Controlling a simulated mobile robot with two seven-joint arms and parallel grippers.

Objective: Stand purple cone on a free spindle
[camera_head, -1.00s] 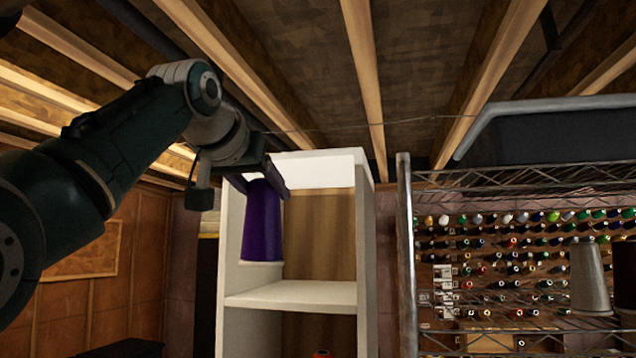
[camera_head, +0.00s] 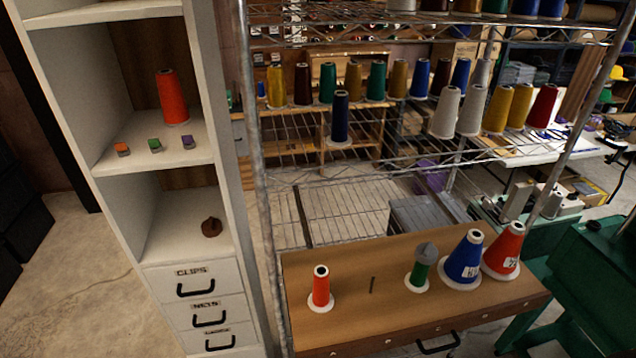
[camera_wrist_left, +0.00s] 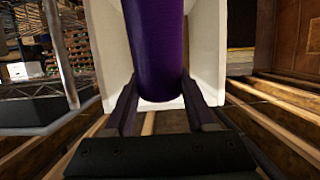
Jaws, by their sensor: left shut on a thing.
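The purple cone (camera_wrist_left: 157,45) fills the middle of the left wrist view, between the two fingers of my left gripper (camera_wrist_left: 158,92), which is shut on it. White shelf walls show around it. In the head view, a thin bare spindle (camera_head: 372,284) stands up from the wooden board (camera_head: 345,325). It is between a small red cone (camera_head: 320,289) and a green cone with a grey top (camera_head: 420,270). A blue cone (camera_head: 463,262) and a red labelled cone (camera_head: 503,251) stand farther right. Neither gripper shows in the head view.
A white shelf unit (camera_head: 230,200) stands left of the board, with an orange-red cone (camera_head: 172,98) on one shelf. A wire rack (camera_head: 256,180) with several cones rises around and behind the board. Green machinery (camera_head: 590,270) is at right. Floor is clear at lower left.

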